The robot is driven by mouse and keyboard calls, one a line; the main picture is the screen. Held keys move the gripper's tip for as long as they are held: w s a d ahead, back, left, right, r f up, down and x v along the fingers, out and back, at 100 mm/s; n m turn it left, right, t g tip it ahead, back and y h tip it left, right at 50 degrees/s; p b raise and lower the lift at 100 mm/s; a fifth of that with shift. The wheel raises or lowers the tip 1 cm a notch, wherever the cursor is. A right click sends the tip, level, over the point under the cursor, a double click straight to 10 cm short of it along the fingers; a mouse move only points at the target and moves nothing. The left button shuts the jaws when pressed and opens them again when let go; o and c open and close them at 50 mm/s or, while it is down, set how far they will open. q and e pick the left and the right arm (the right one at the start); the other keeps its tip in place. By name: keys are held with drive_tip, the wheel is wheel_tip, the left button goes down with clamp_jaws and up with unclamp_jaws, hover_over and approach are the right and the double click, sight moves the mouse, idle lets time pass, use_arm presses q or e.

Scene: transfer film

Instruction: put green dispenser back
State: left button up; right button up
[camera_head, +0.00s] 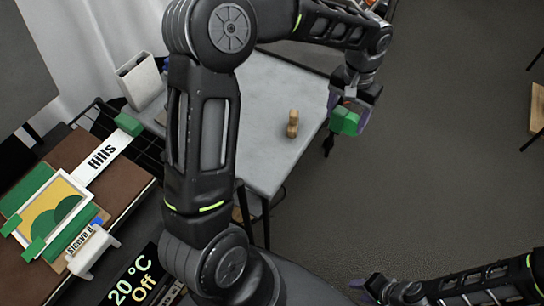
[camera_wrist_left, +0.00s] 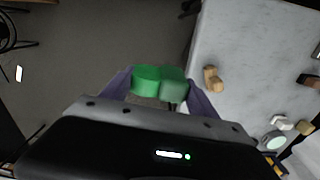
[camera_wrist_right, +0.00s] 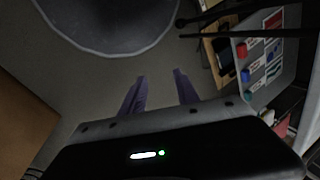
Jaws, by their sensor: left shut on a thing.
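The green dispenser (camera_head: 345,121) is held in my left gripper (camera_head: 352,105), off the right edge of the pale table and above the floor. In the left wrist view the dispenser (camera_wrist_left: 147,81) sits between the purple fingers of my left gripper (camera_wrist_left: 160,92), with a paler green block part beside it. My right gripper (camera_wrist_right: 158,90) has its purple fingers apart with nothing between them; its arm shows at the lower right of the head view.
The pale table (camera_head: 270,105) bears a small wooden piece (camera_head: 293,123). Open floor is at right.

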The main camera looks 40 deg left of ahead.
use_arm(q)
drive_tip(key=shift+a, duration=0.2)
use_arm(e)
drive_tip(key=shift+o, duration=1.4)
drive_tip(key=shift+f, duration=0.1)
drive_tip(key=o, duration=0.9)
wheel_tip(320, 180, down, 4)
drive_tip(key=b, duration=0.4)
drive_tip(key=shift+w+r, duration=0.15)
drive_tip(key=shift+r, duration=0.05)
drive_tip(key=shift+o, duration=0.3)
drive_tip(key=f+b, duration=0.1)
drive_tip(key=b, duration=0.1)
drive_tip(key=f+b, duration=0.2)
drive_tip(key=shift+w+a+f, duration=0.15)
drive_tip(key=shift+w+f, duration=0.05)
use_arm(q)
drive_tip(key=s+a+f+m, duration=0.3)
drive_tip(key=s+a+m, duration=0.2)
drive_tip(key=m, duration=0.8)
drive_tip(key=s+a+f+m, duration=0.3)
drive_tip(key=s+a+m, duration=0.2)
drive_tip(key=a+m, duration=0.7)
drive_tip(key=shift+s+a+m, duration=0.3)
drive_tip(key=shift+m, duration=0.1)
use_arm(e)
drive_tip(key=shift+f, duration=0.1)
use_arm(q)
drive_tip(key=shift+f, duration=0.1)
